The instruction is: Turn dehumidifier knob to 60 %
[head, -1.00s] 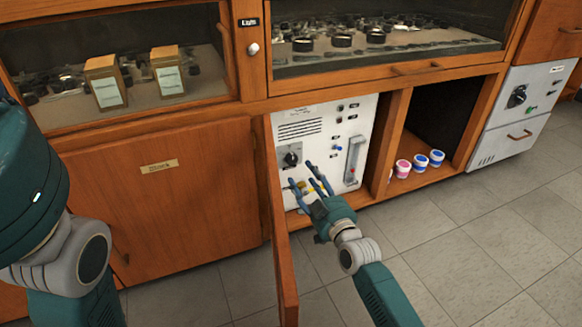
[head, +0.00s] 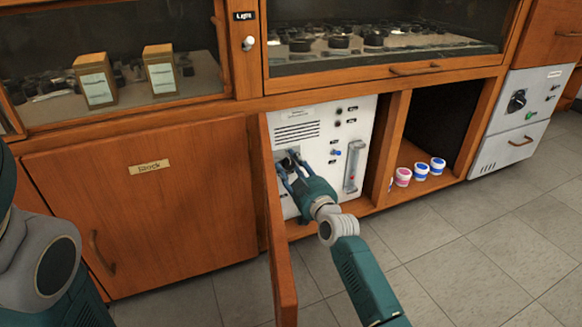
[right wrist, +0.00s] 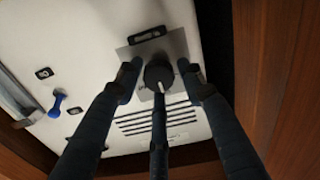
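The dehumidifier is a white panel (head: 345,115) with vents, inside the open cabinet bay. Its black knob (head: 288,160) sits on a grey plate at the panel's left side, mostly hidden by my fingers. In the right wrist view the round knob (right wrist: 158,74) with a pale pointer mark shows clearly. My right gripper (head: 285,168) is at the knob. In the wrist view its fingers (right wrist: 160,82) are spread around the knob, two at the sides with gaps and one below, overlapping its lower edge. Contact there is unclear. My left gripper is out of view. The scale is not readable.
An open wooden door (head: 281,250) stands just left of the panel, close to my right arm. A flow tube (head: 354,165) and a blue valve (right wrist: 57,103) are on the panel. Several small tubs (head: 420,170) stand in the bay to the right. The floor in front is clear.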

